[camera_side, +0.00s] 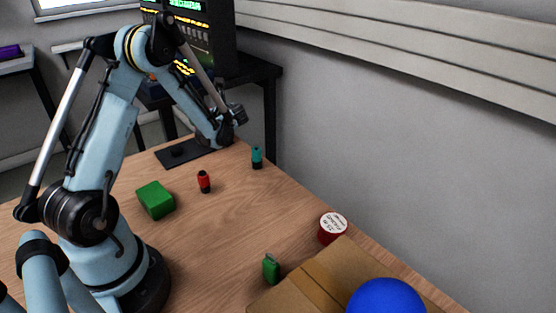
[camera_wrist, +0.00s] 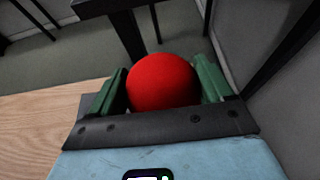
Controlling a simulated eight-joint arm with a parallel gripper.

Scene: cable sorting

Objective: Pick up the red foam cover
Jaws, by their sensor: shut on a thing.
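The red foam cover (camera_wrist: 162,82) is round and sits between the two green fingers of my gripper (camera_wrist: 161,68) in the wrist view. My gripper is shut on it, with a finger on each side. The cover cannot be made out in the side view. Whether it touches anything below is not clear.
On the table (camera_side: 225,235) are a green block (camera_side: 155,200), a red bottle (camera_side: 204,182), a teal bottle (camera_side: 257,157), a red tub with white lid (camera_side: 333,229) and a small green item (camera_side: 271,269). A cardboard box (camera_side: 300,284) and blue ball (camera_side: 386,298) are in front.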

